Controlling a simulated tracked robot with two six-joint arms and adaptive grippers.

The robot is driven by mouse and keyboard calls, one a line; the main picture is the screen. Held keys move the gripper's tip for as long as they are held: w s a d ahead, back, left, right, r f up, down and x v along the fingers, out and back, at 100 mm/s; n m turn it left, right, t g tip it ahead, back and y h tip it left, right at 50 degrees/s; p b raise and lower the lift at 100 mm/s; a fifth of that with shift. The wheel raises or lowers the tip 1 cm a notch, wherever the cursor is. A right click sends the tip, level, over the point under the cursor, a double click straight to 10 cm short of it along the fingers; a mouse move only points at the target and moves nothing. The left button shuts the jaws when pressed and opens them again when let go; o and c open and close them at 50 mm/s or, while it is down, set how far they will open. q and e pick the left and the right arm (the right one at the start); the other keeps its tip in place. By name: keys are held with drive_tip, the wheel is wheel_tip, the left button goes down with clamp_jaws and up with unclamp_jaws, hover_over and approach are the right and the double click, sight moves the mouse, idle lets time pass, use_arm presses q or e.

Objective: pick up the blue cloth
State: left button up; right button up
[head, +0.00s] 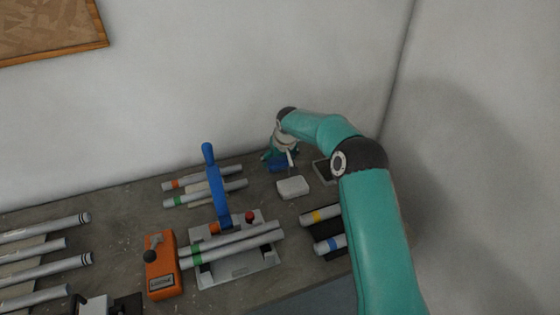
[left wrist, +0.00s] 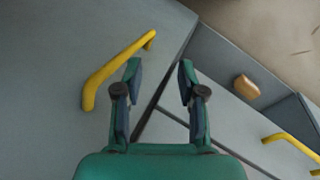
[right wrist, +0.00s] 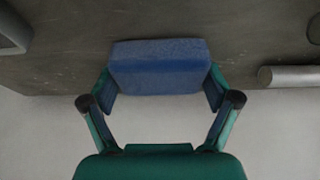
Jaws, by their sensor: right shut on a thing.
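The blue cloth (right wrist: 160,67) is a folded blue block between the fingers of my right gripper (right wrist: 160,92) in the right wrist view. The fingers touch it on both sides and are shut on it. In the head view the cloth (head: 278,163) shows small under my right gripper (head: 281,158), at the back of the bench near the wall. I cannot tell whether it still touches the bench. My left gripper (left wrist: 158,72) shows only in the left wrist view. Its fingers are apart with nothing between them, above grey panels with yellow handles.
A white block (head: 293,187) lies just in front of the right gripper, with a dark tray (head: 323,171) to its right. A jig with a blue lever (head: 217,188) holds tubes at the centre. An orange device (head: 161,268) stands left of it. The wall is close behind.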

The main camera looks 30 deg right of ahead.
drive_tip(key=shift+r, duration=0.1)
drive_tip(key=shift+r, duration=0.45)
wheel_tip(320, 180, up, 19)
drive_tip(key=p, duration=0.2)
